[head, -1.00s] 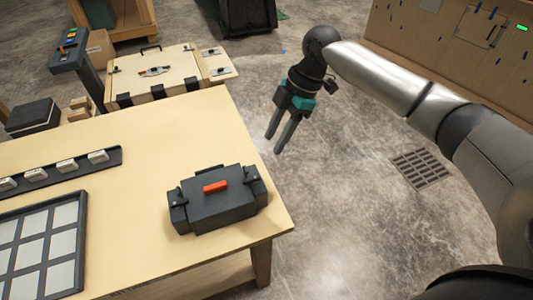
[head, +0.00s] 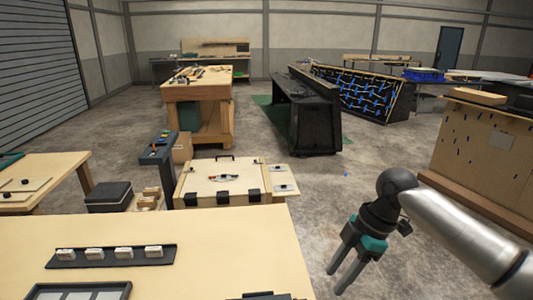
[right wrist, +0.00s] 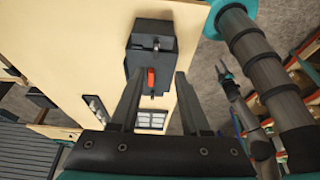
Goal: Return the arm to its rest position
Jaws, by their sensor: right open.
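My right gripper (head: 348,270) hangs over the floor to the right of the near table (head: 215,235) in the head view. Its two fingers are apart with nothing between them. The right wrist view also shows the open fingers (right wrist: 160,105), with the dark box (right wrist: 152,48) and its red-orange handle seen beyond them on the table. In the head view only the top edge of that box (head: 265,296) shows at the bottom. My left gripper is not in the head view.
A dark rail (head: 110,256) with several white blocks lies on the near table. Behind it stand a wooden case (head: 222,184) and a dark post with a console head (head: 158,152). A pegboard panel (head: 480,150) stands at the right. Bare floor (head: 330,200) lies between.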

